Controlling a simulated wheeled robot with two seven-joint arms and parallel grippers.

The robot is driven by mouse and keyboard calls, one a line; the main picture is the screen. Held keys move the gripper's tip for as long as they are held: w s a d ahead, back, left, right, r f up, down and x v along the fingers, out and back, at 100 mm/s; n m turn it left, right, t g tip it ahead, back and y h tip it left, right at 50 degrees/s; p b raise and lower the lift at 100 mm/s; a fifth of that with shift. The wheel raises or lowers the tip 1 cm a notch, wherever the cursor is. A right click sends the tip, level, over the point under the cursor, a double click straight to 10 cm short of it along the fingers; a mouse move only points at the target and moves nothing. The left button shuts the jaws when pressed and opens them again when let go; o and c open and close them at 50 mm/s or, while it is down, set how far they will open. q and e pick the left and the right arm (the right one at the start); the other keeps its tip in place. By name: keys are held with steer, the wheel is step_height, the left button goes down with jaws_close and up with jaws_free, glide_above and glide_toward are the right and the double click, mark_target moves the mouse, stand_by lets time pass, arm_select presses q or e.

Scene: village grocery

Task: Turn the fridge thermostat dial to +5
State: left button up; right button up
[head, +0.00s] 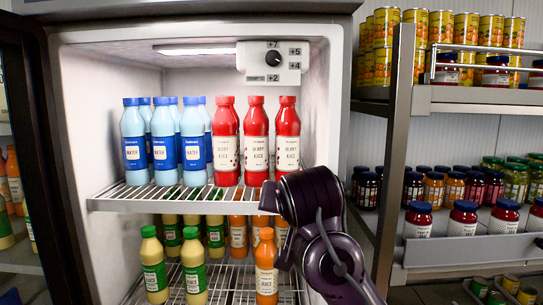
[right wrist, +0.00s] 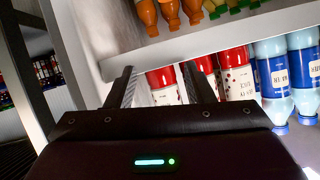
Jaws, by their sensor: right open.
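The thermostat dial (head: 272,58) is a black round knob on a white panel (head: 292,76) at the top of the open fridge. The panel carries the labels +7, +5, +4 and +2. I cannot tell where the dial's pointer stands. My right arm reaches in from the lower right in the head view, its wrist below the dial and in front of the shelf's right end. The right gripper's fingers are hidden there. In the right wrist view my right gripper (right wrist: 160,70) is open and empty, with red bottles beyond its fingers. My left gripper is not in view.
Blue water bottles (head: 163,140) and red berry juice bottles (head: 257,140) stand on the upper wire shelf (head: 150,203). Green and orange juices stand below. The fridge's right wall (head: 325,110) is near my arm. Space between bottle tops and dial is clear.

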step_height(320, 180, up, 17)
steer(key=s+a+m+t+h, duration=0.1)
steer(key=s+a+t, duration=0.2)
steer(key=m+t+h, duration=0.1)
steer(key=m+t, duration=0.1)
glide_toward(273, 59)
steer(key=w+p, duration=0.1)
steer(key=w, duration=0.1)
steer(key=w+p, duration=0.4)
steer(key=w, duration=0.1)
steer(key=shift+d+r, duration=0.1)
steer(key=shift+r, duration=0.15)
steer(key=shift+w+f+p, duration=0.1)
steer(key=shift+w+p, duration=0.25)
steer(key=shift+w, duration=0.15)
steer(key=shift+f, duration=0.1)
steer(key=c, duration=1)
